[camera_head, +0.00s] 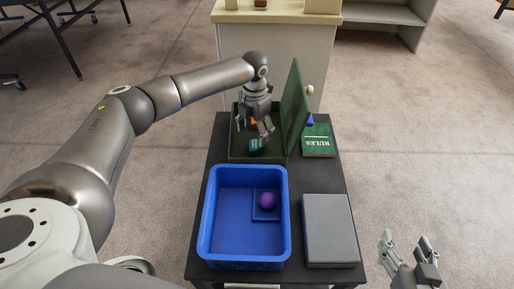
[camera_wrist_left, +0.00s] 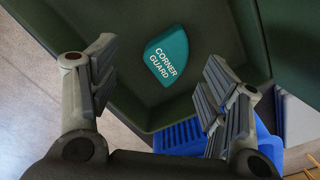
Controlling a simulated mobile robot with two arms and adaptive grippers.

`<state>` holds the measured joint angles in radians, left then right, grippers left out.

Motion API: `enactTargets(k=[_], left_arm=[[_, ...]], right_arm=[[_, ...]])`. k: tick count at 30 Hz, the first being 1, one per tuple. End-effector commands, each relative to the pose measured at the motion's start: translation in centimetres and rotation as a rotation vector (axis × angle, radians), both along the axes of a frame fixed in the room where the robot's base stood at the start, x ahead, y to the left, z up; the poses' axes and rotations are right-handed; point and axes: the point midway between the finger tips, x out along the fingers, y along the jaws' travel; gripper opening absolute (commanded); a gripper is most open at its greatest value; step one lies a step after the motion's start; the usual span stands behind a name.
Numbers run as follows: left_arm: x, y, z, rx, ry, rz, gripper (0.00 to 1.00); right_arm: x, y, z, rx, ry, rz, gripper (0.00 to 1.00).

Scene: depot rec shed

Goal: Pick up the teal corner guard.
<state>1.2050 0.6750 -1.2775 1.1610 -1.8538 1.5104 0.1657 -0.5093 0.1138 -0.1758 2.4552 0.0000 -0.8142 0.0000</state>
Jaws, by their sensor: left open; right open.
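The teal corner guard (camera_head: 254,146) lies inside an open dark green box (camera_head: 236,157) at the back of the dark table. In the left wrist view the corner guard (camera_wrist_left: 166,57) lies flat on the box floor with its white lettering facing up. My left gripper (camera_head: 258,130) is over the box, pointing down, open and empty. In the left wrist view its fingers (camera_wrist_left: 160,80) are spread wide, with the guard beyond them, apart from both. My right gripper (camera_head: 408,246) is open and empty, to the right of the table.
The box's raised green lid (camera_head: 296,108) stands along its right side. A blue crate (camera_head: 204,225) holding a purple ball (camera_head: 267,200) is in front. A grey box (camera_head: 329,228) and a green RULES book (camera_head: 319,142) are on the right. An orange item (camera_head: 253,122) shows near the left gripper.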

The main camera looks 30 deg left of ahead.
Motion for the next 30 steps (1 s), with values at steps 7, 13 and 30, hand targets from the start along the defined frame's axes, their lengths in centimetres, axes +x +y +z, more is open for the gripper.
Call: enactTargets(k=[7,13,30], left_arm=[[-0.4,-0.3,-1.9,0.0,0.003,-0.001,0.7],[-0.7,-0.6,-3.9,-0.001,0.001,0.0,0.7],[-0.6,-0.6,-5.3,0.0,0.0,0.0,0.61]], right_arm=[[1.2,0.6,2.0,0.029,-0.124,0.008,0.59],[2.4,1.4,5.1,0.072,-0.295,0.019,0.59],[2.8,1.8,7.5,0.101,-0.413,0.026,0.59]])
